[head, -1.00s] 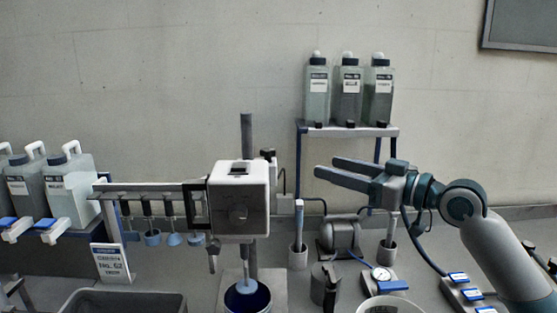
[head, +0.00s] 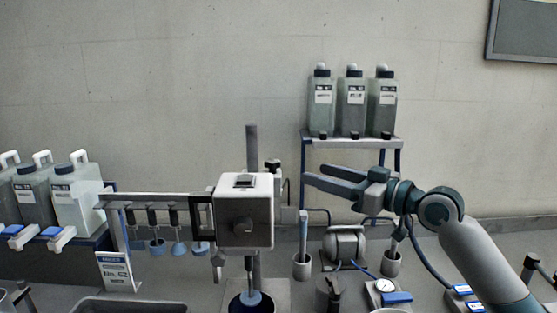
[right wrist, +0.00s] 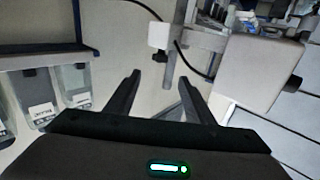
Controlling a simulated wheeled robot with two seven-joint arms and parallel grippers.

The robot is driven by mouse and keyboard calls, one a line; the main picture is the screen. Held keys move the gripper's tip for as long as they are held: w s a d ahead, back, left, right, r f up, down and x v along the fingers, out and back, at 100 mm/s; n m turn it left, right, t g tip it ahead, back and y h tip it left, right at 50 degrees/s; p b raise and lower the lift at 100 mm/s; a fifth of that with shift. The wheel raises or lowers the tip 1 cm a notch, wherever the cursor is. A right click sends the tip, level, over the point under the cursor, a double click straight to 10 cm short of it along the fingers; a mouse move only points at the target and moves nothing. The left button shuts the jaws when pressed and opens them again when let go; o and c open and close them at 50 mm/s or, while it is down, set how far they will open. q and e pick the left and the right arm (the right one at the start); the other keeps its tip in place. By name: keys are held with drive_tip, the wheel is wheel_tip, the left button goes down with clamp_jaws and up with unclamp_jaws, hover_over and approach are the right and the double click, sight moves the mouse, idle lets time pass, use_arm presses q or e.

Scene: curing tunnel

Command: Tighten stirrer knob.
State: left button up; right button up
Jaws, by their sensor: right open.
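The stirrer (head: 245,205) is a white box with a dark dial (head: 242,227) on its front. It sits on a grey upright post (head: 252,145), with its shaft reaching down into a dark blue pot (head: 252,302). A small clamp with a dark knob (head: 272,165) shows behind the box's upper right. In the right wrist view, a white clamp block has a black knob (right wrist: 159,56), ahead of the fingers. My right gripper (head: 308,174) is open and empty, right of the clamp and apart from it. Its fingers also show in the right wrist view (right wrist: 160,88). My left gripper is not visible.
A shelf (head: 350,142) with several bottles stands behind my right gripper. Below it are a small motor-like cylinder (head: 345,243) and a gauge (head: 384,286). A rack (head: 160,200) with hanging stirrers and white jugs (head: 75,200) are at left.

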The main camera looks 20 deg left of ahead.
drive_tip(key=p, duration=0.2)
approach(278, 163)
drive_tip(key=x, duration=0.3)
drive_tip(key=p+x, duration=0.1)
drive_tip(key=x, duration=0.4)
drive_tip(key=shift+w+a+r+p, duration=0.1)
drive_tip(key=shift+w+a+p, duration=0.15)
drive_tip(key=shift+p, duration=0.15)
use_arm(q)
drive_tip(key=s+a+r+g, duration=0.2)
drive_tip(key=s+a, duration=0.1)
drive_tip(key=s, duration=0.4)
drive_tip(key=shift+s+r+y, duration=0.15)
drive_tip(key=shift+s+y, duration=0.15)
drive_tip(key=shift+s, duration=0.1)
use_arm(e)
drive_tip(key=shift+w+a, duration=0.3)
drive_tip(key=shift+a, duration=0.35)
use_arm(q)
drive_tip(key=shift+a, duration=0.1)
